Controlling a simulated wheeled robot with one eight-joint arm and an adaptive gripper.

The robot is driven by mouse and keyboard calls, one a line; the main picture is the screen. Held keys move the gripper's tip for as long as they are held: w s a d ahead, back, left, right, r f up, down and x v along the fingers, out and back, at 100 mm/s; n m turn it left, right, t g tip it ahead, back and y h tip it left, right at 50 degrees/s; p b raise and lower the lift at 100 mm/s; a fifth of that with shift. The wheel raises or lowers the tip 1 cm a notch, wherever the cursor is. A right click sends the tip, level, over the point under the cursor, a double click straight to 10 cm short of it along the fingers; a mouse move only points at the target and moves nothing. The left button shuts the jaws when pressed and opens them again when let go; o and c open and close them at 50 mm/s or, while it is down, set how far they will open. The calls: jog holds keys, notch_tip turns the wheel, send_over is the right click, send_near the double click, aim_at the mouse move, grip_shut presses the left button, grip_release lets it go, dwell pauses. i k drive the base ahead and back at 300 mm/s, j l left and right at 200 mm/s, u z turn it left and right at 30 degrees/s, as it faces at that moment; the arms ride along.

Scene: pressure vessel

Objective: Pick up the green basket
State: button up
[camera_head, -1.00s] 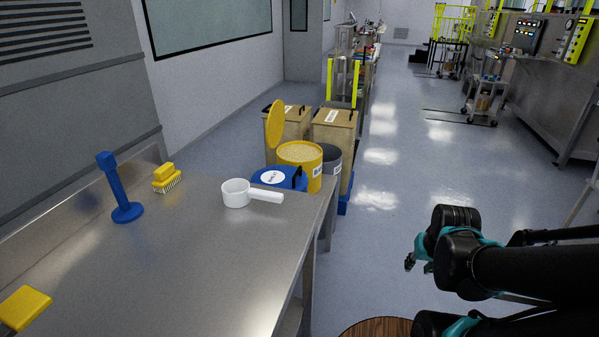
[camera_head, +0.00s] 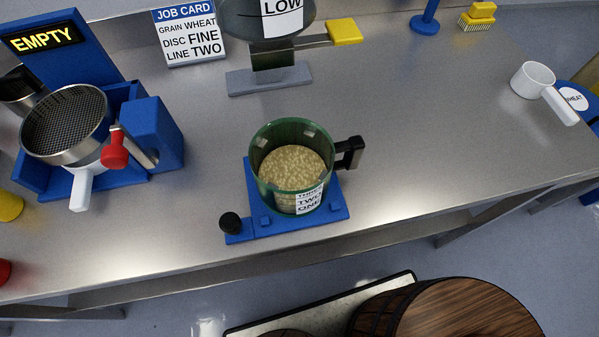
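The green basket (camera_head: 262,180) is a round green tub filled with pale grain. It stands upright on a blue base (camera_head: 335,212) near the front edge of the steel table. A black handle (camera_head: 349,152) sticks out from its right side, and a white label with black words is on its front. A black knob (camera_head: 231,222) is on the base's front left corner. My gripper is not in view now, and nothing touches the basket.
A blue rack (camera_head: 160,125) with a sieve (camera_head: 68,122) stands left. A job card (camera_head: 188,35) and a scale-like stand (camera_head: 270,80) are behind. A white scoop (camera_head: 535,82) lies right. Wooden barrel tops (camera_head: 465,310) show below the table. The steel surface right of the basket is clear.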

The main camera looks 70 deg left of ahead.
aim_at(291, 159)
jog(key=k+l+u, duration=0.5)
jog(key=k, duration=0.35)
jog(key=l+u, duration=0.1)
jog(key=u, duration=1.75)
jog(key=k+j+z, duration=0.35)
jog(key=j, duration=0.2)
jog(key=k+j+z, duration=0.35)
jog(key=k+j, duration=0.15)
